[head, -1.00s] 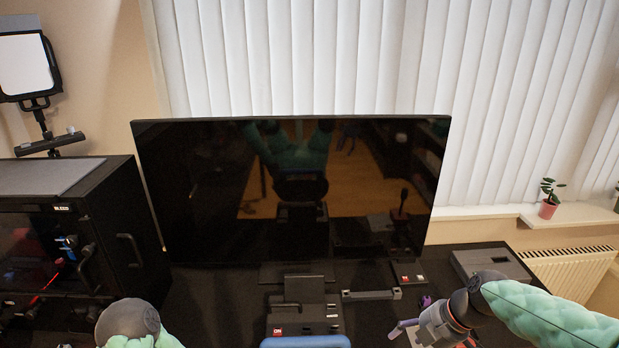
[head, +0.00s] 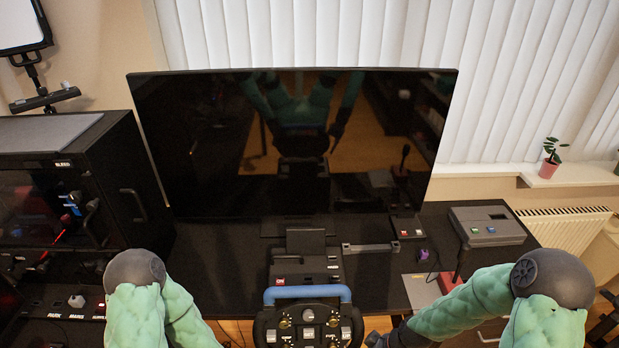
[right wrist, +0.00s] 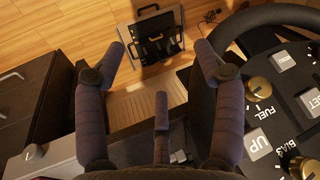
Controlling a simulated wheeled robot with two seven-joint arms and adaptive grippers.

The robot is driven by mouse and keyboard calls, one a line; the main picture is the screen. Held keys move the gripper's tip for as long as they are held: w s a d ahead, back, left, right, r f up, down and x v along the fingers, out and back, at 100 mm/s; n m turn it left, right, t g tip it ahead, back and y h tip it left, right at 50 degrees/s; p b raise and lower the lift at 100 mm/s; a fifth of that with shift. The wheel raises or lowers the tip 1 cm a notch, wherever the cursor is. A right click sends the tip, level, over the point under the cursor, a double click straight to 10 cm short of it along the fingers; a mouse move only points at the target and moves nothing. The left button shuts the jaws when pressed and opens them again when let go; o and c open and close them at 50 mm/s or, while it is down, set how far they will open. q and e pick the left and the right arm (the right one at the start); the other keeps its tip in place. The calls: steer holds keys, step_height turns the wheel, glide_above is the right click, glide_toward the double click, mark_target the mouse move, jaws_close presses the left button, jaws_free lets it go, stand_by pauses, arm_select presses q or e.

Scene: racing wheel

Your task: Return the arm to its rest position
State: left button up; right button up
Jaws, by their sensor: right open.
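My right arm (head: 465,305), green-padded with a dark elbow, reaches down at the right of the head view. Its gripper is mostly cut off by the bottom edge there. In the right wrist view my right gripper (right wrist: 160,52) is open, its dark fingers spread with nothing between them. It is just left of the racing wheel (right wrist: 262,110), whose button panel and dark rim fill the right side. The wheel, with a blue top bar, also shows in the head view (head: 308,295). My left arm (head: 180,318) is bent at the lower left; its gripper is out of frame.
A large black monitor (head: 295,150) stands at the back of the dark desk. A black cabinet (head: 70,200) stands left. A grey box with coloured buttons (head: 488,226) sits on the right. Below the open fingers is a pedal unit (right wrist: 155,40) on the wooden floor.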

steer(key=s+a+f+m, duration=0.6)
steer(key=s+f+m, duration=0.1)
steer(key=s+f, duration=0.1)
steer(key=shift+s+a+f, duration=0.25)
steer(key=shift+s+a, duration=0.1)
steer(key=shift+s, duration=0.35)
steer(key=shift+c, duration=0.3)
stand_by(1.6)
